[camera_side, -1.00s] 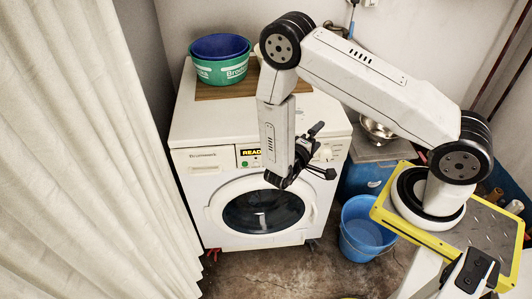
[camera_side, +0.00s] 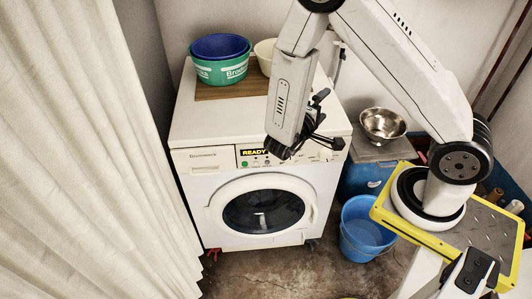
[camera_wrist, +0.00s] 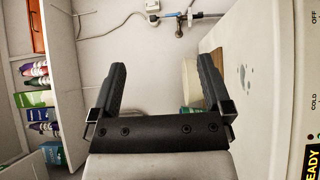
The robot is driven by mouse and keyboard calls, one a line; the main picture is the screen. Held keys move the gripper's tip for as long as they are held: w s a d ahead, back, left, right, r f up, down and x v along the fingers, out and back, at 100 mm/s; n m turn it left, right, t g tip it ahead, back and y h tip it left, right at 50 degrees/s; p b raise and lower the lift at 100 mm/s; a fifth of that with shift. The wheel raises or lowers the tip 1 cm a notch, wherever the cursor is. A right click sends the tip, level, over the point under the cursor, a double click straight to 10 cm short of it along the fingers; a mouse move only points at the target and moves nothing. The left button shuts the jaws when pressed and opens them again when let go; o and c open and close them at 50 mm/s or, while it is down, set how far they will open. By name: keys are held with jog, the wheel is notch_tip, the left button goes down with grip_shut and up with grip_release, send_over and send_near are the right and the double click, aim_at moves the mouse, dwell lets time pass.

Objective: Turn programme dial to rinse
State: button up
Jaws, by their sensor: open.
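The white washing machine (camera_side: 190,140) faces the side camera, with its round door (camera_side: 264,211) closed. Its display (camera_side: 254,152) reads READY. In the wrist view the panel (camera_wrist: 292,75) is at the right edge, turned sideways, with the labels OFF and COLD.
A green tub (camera_side: 222,72) with a blue basin inside stands on a wooden board (camera_side: 215,93) atop the machine, beside a cream bowl (camera_side: 265,52). A blue bucket (camera_side: 362,240) and a steel bowl (camera_side: 383,124) are to the right. A curtain (camera_side: 80,150) hangs at left.

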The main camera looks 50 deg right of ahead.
jog(key=shift+r, duration=1.7)
jog(key=w+a+f+t+y, duration=0.2)
jog(key=w+a+t+y, duration=0.7)
jog(key=y, duration=0.4)
jog(key=s+a+g+y, duration=0.3)
jog(key=s+g+y, duration=0.2)
jog(key=s, duration=0.6)
jog(key=shift+s+a+g, duration=0.25)
jog(key=shift+g, duration=0.45)
